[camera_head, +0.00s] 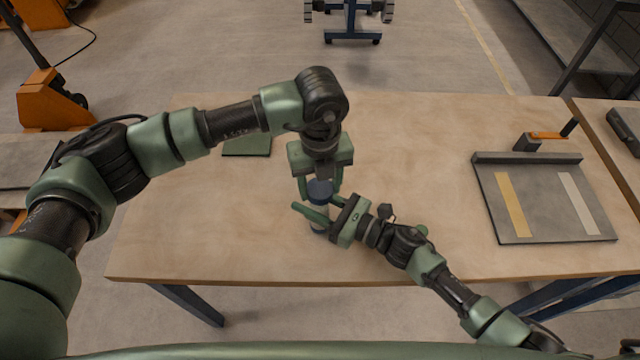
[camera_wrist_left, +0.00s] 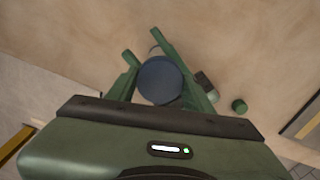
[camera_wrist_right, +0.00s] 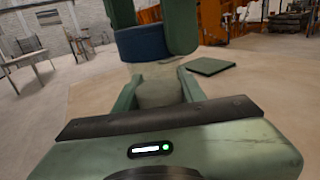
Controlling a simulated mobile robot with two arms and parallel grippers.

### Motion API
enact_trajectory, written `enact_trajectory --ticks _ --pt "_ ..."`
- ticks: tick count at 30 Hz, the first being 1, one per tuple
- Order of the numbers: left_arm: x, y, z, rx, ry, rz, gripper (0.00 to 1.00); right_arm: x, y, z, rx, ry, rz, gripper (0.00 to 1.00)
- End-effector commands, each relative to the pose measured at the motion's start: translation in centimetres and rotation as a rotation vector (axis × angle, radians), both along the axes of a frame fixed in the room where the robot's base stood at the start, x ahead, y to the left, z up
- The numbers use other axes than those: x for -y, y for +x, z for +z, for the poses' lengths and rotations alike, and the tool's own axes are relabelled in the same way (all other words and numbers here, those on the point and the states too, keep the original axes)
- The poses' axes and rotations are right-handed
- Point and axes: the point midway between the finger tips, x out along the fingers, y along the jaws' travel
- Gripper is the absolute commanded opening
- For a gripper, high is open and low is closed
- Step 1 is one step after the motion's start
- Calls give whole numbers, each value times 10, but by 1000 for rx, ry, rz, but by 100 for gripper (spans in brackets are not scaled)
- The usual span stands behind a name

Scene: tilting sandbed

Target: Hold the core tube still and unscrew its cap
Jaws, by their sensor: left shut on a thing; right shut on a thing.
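The core tube (camera_head: 319,222) is pale and stands upright near the front middle of the wooden table, with a dark blue cap (camera_head: 320,188) on top. My left gripper (camera_head: 320,186) reaches down from above and is shut on the cap. In the left wrist view, the round cap (camera_wrist_left: 160,80) sits between its fingers. My right gripper (camera_head: 318,212) comes in level from the right and is shut around the tube body below the cap. The right wrist view shows the tube (camera_wrist_right: 158,88) between its fingers and the cap (camera_wrist_right: 143,43) above. The tube's lower end is mostly hidden.
A flat green pad (camera_head: 247,146) lies at the back left of the table (camera_head: 420,130). A grey board (camera_head: 538,205) with a yellow and a pale strip lies at the right. An orange-handled item (camera_head: 546,135) stands behind it.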

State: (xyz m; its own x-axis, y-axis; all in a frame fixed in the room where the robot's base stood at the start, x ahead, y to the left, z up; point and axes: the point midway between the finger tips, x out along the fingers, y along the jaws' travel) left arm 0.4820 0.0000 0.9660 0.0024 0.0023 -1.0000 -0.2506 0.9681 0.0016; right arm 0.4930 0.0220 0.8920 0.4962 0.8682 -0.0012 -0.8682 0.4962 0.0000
Motion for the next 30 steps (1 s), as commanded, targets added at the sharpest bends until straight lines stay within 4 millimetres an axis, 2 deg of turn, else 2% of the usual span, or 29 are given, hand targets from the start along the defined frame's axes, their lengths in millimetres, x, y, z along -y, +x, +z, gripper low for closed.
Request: enact_trajectory --ticks 14,30 --pt "0 0 1 0 0 -3 3 0 0 1 0 1 0 0" --pt "0 0 19 0 0 -4 3 0 0 1 1 2 0 0"
